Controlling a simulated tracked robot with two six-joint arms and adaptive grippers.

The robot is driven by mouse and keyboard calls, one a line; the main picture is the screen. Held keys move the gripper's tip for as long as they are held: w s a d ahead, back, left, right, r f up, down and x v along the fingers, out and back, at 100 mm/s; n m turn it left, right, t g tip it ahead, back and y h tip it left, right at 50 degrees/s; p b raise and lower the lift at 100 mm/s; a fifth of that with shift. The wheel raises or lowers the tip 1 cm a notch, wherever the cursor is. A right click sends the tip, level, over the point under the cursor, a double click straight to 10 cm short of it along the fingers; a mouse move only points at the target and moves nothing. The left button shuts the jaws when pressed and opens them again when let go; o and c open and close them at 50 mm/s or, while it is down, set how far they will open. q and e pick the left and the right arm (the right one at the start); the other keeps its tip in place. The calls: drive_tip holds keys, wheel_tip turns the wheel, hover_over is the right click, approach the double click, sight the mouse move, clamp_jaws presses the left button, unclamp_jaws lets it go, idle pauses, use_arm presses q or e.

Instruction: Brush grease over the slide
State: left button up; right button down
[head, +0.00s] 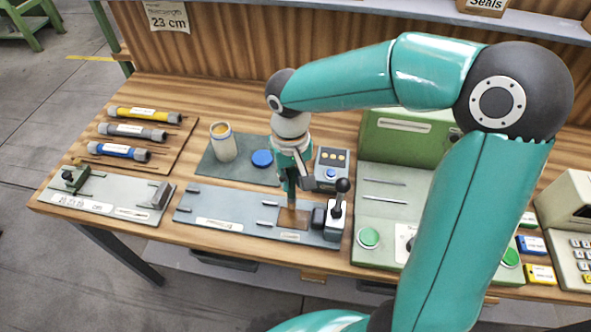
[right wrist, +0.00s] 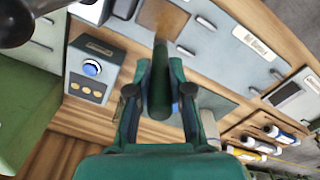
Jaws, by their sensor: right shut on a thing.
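My right gripper (head: 290,172) points down over the right part of a grey plate (head: 240,213). It is shut on a brush with a dark green handle, which stands between the fingers in the right wrist view (right wrist: 160,88). The brush hangs over a brown patch (head: 293,222) on the plate, likely the slide; the patch also shows in the right wrist view (right wrist: 158,17). I cannot tell whether the bristles touch it. An open jar with a yellowish top (head: 223,147), likely the grease, stands on a dark mat behind the plate. My left gripper is not in view.
A blue lid (head: 262,158) lies beside the jar. A lever unit (head: 337,212) stands at the plate's right end, with a button box (head: 331,165) behind it. A green machine (head: 400,190) is further right. Several cylinders (head: 145,115) lie on the left.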

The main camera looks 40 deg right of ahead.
sight(290, 169)
drive_tip(key=shift+s+a+r+p, duration=0.1)
drive_tip(key=shift+r+p, duration=0.2)
drive_tip(key=shift+r, duration=0.3)
drive_tip(key=shift+s+a+r+p, duration=0.1)
drive_tip(key=shift+r+p, duration=0.15)
drive_tip(key=shift+r, duration=0.35)
drive_tip(key=shift+w+r+p, duration=0.25)
drive_tip(key=shift+r+p, duration=0.6)
drive_tip(key=shift+r, duration=0.2)
drive_tip(key=shift+s+r+p, duration=0.1)
drive_tip(key=shift+r+p, duration=0.65)
drive_tip(key=shift+r, duration=0.3)
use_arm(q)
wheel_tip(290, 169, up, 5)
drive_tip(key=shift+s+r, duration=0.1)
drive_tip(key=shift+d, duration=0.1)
